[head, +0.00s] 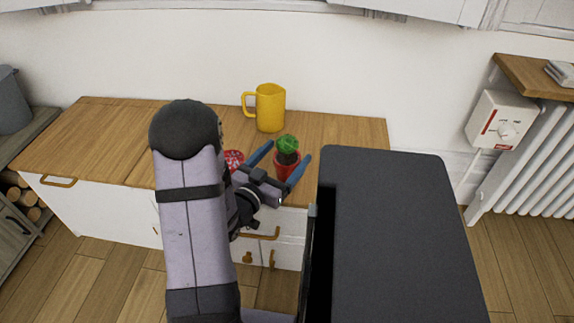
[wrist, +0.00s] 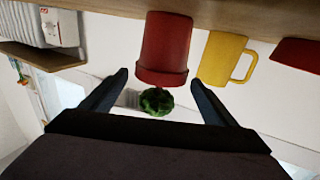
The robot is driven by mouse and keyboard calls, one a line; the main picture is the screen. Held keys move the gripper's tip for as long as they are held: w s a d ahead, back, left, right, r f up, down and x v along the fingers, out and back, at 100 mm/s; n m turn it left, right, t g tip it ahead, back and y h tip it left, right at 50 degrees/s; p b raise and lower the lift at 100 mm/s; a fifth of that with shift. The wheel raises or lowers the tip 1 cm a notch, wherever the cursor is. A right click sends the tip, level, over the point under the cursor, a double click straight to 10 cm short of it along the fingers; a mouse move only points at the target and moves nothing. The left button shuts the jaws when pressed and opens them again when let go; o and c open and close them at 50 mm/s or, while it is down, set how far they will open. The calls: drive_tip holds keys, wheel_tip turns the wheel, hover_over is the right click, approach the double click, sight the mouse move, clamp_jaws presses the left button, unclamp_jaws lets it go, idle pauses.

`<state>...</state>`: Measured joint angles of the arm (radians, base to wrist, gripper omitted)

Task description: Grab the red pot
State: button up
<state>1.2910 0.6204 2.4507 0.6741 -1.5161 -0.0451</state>
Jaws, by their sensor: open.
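The red pot (head: 286,166) holds a small green plant (head: 288,144) and stands upright near the front edge of the wooden cabinet top (head: 340,135). My gripper (head: 289,150) is open, with its blue fingers on either side of the pot in the head view. In the wrist view, which is upside down, the red pot (wrist: 166,45) lies between and just beyond the open fingertips of my gripper (wrist: 159,76). No contact between the fingers and the pot shows. My gripper is empty.
A yellow mug (head: 269,108) stands behind the pot, near the wall, and also shows in the wrist view (wrist: 220,58). A red patterned object (head: 233,158) is left of the pot, partly hidden by my arm. A white radiator (head: 530,155) stands at the right.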

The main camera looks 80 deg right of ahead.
sight(286, 156)
drive_tip(key=x, duration=0.1)
drive_tip(key=b+x, duration=0.1)
drive_tip(key=x, duration=0.1)
drive_tip(key=shift+s+d+f, duration=0.15)
drive_tip(key=shift+d+f, duration=0.15)
drive_tip(key=shift+s+d+b, duration=0.25)
drive_tip(key=shift+d+b, duration=0.05)
drive_tip(key=shift+d, duration=0.35)
drive_tip(key=shift+r, duration=0.1)
drive_tip(key=c, duration=1.5)
drive_tip(key=shift+c, duration=0.2)
wheel_tip(286, 156, up, 10)
drive_tip(key=p, duration=0.4)
drive_tip(key=shift+p, duration=0.3)
